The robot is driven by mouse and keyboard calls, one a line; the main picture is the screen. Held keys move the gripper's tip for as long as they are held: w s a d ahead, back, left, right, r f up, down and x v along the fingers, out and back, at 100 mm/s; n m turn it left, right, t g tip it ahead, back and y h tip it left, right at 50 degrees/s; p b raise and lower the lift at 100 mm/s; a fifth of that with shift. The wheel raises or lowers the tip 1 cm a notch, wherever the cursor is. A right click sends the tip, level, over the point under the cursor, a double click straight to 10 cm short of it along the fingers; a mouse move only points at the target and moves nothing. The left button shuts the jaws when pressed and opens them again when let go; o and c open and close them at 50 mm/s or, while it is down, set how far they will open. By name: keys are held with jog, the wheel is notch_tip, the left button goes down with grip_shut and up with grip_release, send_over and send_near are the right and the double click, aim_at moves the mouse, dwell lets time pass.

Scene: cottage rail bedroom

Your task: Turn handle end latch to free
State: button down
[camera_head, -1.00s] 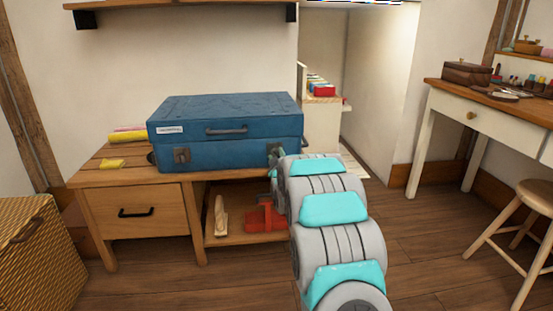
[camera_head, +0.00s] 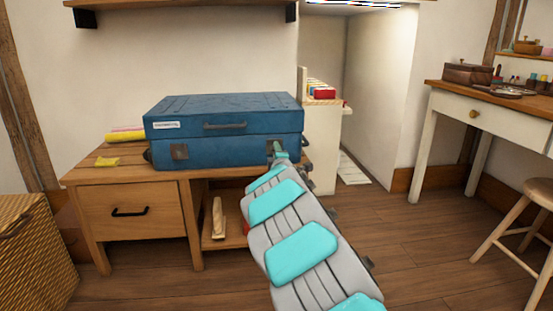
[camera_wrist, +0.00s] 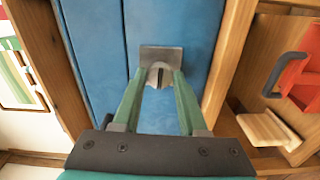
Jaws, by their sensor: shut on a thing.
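A blue suitcase (camera_head: 225,150) lies flat on a wooden bench, its dark handle (camera_head: 225,126) on the front. One metal latch (camera_head: 180,152) shows at the front left. The front right latch is hidden behind my gripper (camera_head: 279,153) in the head view. In the wrist view that latch has a grey plate (camera_wrist: 160,53) on the blue suitcase side, with a round knob (camera_wrist: 158,73) standing from it. My gripper (camera_wrist: 158,80) is shut on the knob, one green finger on each side. The fingers partly cover the knob, so its exact angle is hard to read.
The wooden bench (camera_head: 130,172) has a drawer at left and an open shelf with a wooden object (camera_head: 218,217). A red object (camera_wrist: 297,80) on the shelf is mostly behind my arm in the head view. A desk (camera_head: 505,107) and stool (camera_head: 525,205) stand right. Open floor lies between.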

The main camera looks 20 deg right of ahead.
jog(key=shift+a+n+b, duration=0.1)
jog(key=shift+n+b, duration=0.2)
jog(key=shift+n, duration=0.1)
jog(key=shift+c, duration=2.3)
grip_release()
jog(key=p+v, duration=0.1)
jog(key=v, duration=0.6)
jog(key=shift+s, duration=0.4)
jog(key=shift+a, duration=0.1)
